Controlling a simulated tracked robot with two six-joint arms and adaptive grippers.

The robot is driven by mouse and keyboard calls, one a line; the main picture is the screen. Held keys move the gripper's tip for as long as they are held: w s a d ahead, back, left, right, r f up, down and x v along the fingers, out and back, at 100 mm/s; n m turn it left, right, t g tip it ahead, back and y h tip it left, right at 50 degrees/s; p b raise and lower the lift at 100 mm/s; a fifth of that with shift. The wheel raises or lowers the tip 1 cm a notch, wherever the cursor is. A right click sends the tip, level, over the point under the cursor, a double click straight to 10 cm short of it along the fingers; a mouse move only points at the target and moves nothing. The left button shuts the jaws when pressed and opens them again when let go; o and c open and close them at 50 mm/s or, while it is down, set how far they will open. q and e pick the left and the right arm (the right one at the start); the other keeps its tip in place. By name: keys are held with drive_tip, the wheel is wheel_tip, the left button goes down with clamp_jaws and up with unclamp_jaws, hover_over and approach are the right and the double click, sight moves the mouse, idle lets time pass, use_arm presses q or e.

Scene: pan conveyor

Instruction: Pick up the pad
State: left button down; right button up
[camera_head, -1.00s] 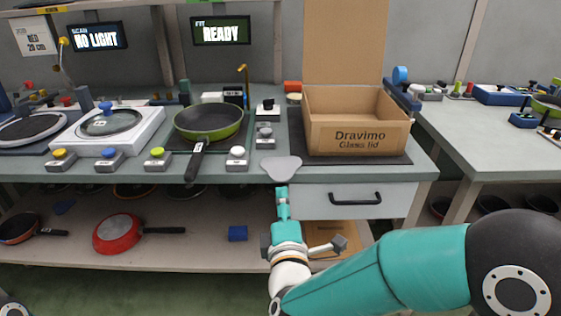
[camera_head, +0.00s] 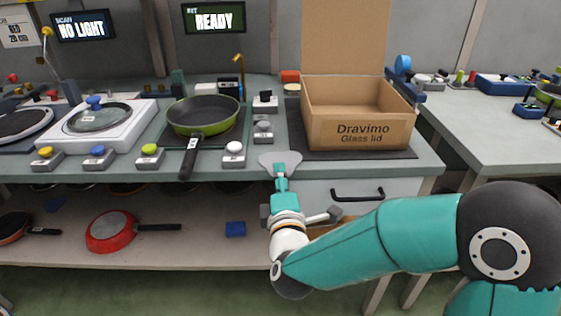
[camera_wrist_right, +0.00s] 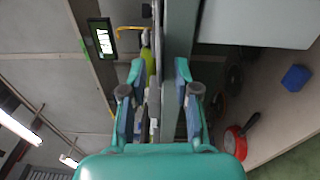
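A flat grey pad with rounded lobes (camera_head: 280,159) lies at the front edge of the counter, left of the cardboard box, and partly overhangs the edge. My right gripper (camera_head: 281,178) is at the pad's near end, coming from the front. In the right wrist view the two fingertips of my right gripper (camera_wrist_right: 160,72) stand apart, with the counter edge seen edge-on behind the gap. I cannot make out the pad clearly between them. My left gripper is out of view.
An open cardboard box (camera_head: 360,131) stands on a dark mat, with a drawer handle (camera_head: 357,194) below. A green pan (camera_head: 203,113) and several buttoned boxes, including one with a white button (camera_head: 234,149), stand to the left. A red pan (camera_head: 110,232) and blue block (camera_head: 235,229) lie on the lower shelf.

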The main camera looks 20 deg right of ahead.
clamp_jaws()
